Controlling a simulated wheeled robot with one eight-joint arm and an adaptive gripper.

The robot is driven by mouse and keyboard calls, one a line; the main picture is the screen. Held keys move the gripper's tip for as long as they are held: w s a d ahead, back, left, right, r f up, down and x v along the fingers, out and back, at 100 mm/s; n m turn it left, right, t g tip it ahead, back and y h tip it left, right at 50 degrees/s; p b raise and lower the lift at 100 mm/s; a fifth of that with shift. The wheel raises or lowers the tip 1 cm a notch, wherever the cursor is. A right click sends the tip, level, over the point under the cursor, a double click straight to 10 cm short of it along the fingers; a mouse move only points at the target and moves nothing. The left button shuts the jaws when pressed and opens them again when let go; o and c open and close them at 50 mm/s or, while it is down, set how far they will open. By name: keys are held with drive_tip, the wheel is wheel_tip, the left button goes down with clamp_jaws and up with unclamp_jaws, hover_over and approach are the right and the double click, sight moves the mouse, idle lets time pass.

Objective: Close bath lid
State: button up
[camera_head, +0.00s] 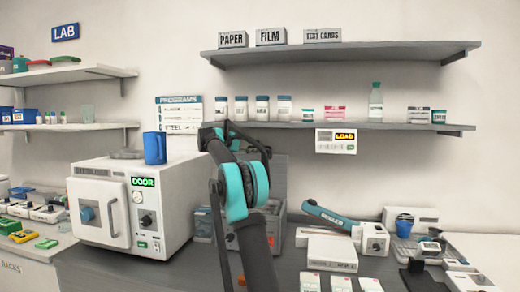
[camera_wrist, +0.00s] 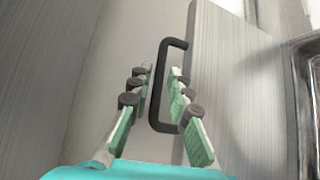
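The bath (camera_head: 276,238) is a grey metal box on the counter, largely hidden behind my arm in the head view. An upright grey panel that looks like its lid (camera_head: 277,172) stands at its back. In the wrist view a brushed-metal panel, apparently the lid (camera_wrist: 230,75), carries a black bar handle (camera_wrist: 155,85). My gripper (camera_wrist: 160,88) is open, with green-padded fingers on either side of the handle. The right finger overlaps the handle's bar in the picture; I cannot tell whether they touch. In the head view the fingers are hidden by the arm.
A white oven-like device (camera_head: 130,205) with a blue mug (camera_head: 154,147) on top stands left of my arm. A sealer (camera_head: 330,216) and small boxes lie to the right. A shelf (camera_head: 340,126) with jars runs above.

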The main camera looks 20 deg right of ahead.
drive_tip(key=shift+x, duration=1.1)
clamp_jaws()
